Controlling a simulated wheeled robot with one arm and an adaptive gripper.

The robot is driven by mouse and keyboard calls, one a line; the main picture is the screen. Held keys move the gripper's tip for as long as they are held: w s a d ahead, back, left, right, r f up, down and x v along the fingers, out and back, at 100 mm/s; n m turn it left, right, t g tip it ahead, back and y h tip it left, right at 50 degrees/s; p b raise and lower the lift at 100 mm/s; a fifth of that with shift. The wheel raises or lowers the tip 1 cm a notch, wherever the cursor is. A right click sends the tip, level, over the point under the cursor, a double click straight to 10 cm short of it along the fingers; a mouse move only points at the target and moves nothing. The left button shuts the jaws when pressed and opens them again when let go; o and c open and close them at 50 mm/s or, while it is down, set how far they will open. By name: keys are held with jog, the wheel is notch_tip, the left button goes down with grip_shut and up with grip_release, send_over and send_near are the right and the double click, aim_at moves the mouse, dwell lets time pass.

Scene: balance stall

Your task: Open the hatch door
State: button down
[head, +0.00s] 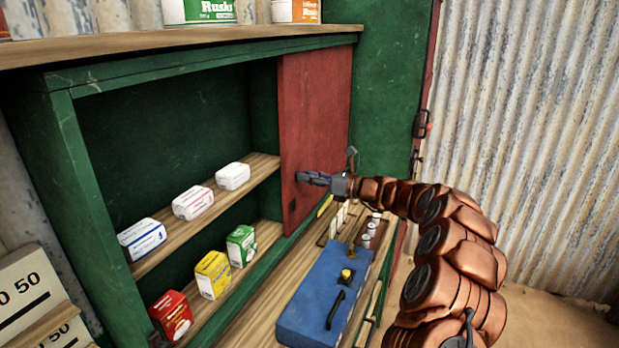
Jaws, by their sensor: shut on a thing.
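The hatch door (316,115) is a dark red panel at the right part of a green cabinet (65,135). It stands upright, and the shelves to its left are uncovered. My gripper (306,178) reaches in from the right and is shut on the hatch door at its lower part. The exact spot it grips is small and partly hidden by the fingers. A small dark plate (292,204) shows on the door just below the fingertips.
White packets (193,203) stand on the upper shelf, with red, yellow (213,275) and green boxes below. A blue case (322,300) lies on the wooden counter beneath my arm. A top shelf (180,42) holds tins. Corrugated metal walls the right side.

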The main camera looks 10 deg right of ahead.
jog(key=c, duration=0.8)
grip_release()
jog(key=shift+o, duration=0.2)
jog(key=v, duration=1.2)
